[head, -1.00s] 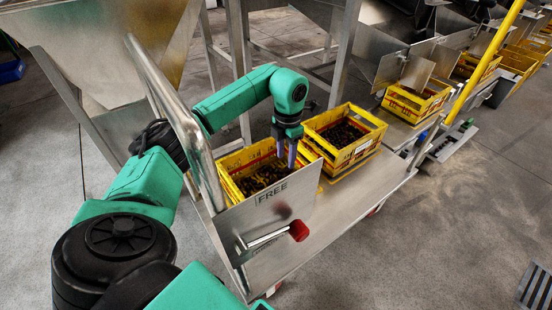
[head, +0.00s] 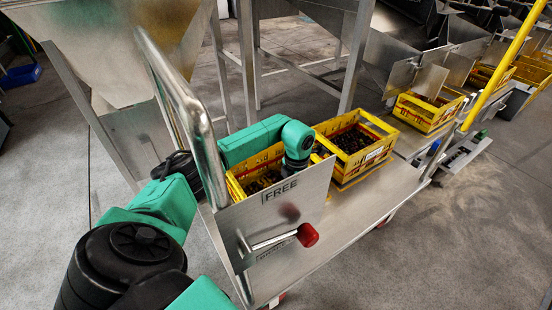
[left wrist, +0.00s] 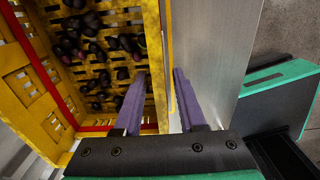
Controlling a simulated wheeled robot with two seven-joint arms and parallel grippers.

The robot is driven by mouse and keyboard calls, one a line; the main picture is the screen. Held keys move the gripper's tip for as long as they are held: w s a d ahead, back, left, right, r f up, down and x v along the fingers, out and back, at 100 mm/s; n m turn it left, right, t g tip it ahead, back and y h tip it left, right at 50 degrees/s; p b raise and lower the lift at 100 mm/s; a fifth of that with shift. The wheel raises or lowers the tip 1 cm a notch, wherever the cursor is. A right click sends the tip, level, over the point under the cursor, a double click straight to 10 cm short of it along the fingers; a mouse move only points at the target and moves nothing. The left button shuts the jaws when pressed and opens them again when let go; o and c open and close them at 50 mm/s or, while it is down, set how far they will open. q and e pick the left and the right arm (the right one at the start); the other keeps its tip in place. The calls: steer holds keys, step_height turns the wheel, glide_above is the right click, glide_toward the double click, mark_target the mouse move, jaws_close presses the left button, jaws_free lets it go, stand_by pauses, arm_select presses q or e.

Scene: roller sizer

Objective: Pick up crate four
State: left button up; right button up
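The nearest yellow crate (head: 240,187) stands on the metal cart behind its upright "FREE" panel; a crate number is not legible. In the left wrist view this yellow crate (left wrist: 28,82) holds many small dark purple fruits. My left gripper (left wrist: 159,73) points down at the crate's wall beside the panel. Its two purple fingers are apart, one on the crate's inner side and one between the wall and the panel. The wall shows between them, not clamped. In the head view my fingers are hidden behind the panel and arm. My right gripper is not in view.
The metal panel (head: 287,212) with a red-knobbed lever stands close beside the gripper. A second filled yellow crate (head: 356,164) sits just behind on the cart (head: 352,222). More yellow crates (head: 425,117) stand under the machine at right. A tubular handle (head: 185,95) rises at left.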

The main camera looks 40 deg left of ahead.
arm_select(q)
jaws_close()
steer(key=shift+w, duration=0.1)
stand_by(1.1)
